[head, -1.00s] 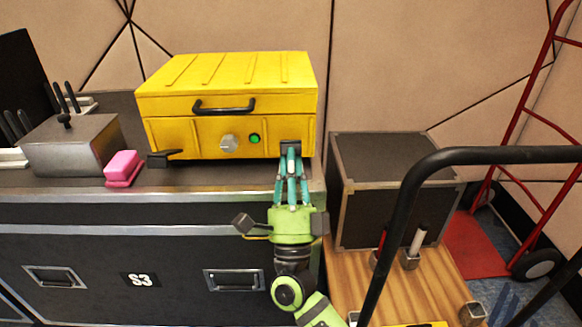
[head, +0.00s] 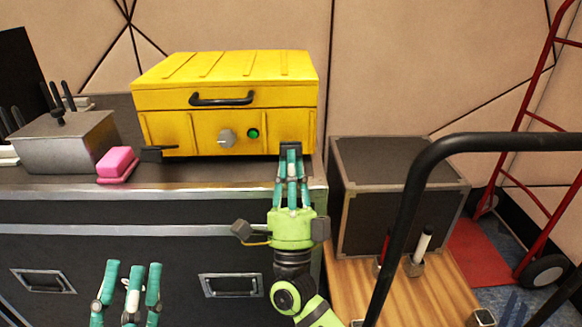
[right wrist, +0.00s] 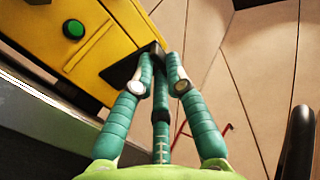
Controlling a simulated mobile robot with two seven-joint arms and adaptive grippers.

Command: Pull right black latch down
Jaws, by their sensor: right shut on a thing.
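A yellow case (head: 180,128) with a black handle (head: 222,99), a grey knob (head: 227,138) and a green button (head: 253,134) sits on the black flight case. The right black latch (head: 291,148) is at the case's lower right front corner, largely hidden by my fingers; in the right wrist view its dark part (right wrist: 157,52) shows between the fingertips. My right gripper (head: 291,154) is shut on the latch. The left black latch (head: 157,154) sticks out at the lower left front. My left gripper (head: 134,268) is open and empty, low in front of the flight case.
The flight case (head: 130,210) bears a pink eraser-like block (head: 117,163) and a grey metal box (head: 68,140) at the left. A black box (head: 395,195) stands on a wooden cart (head: 400,285) at the right, with a black handlebar (head: 420,175) in front.

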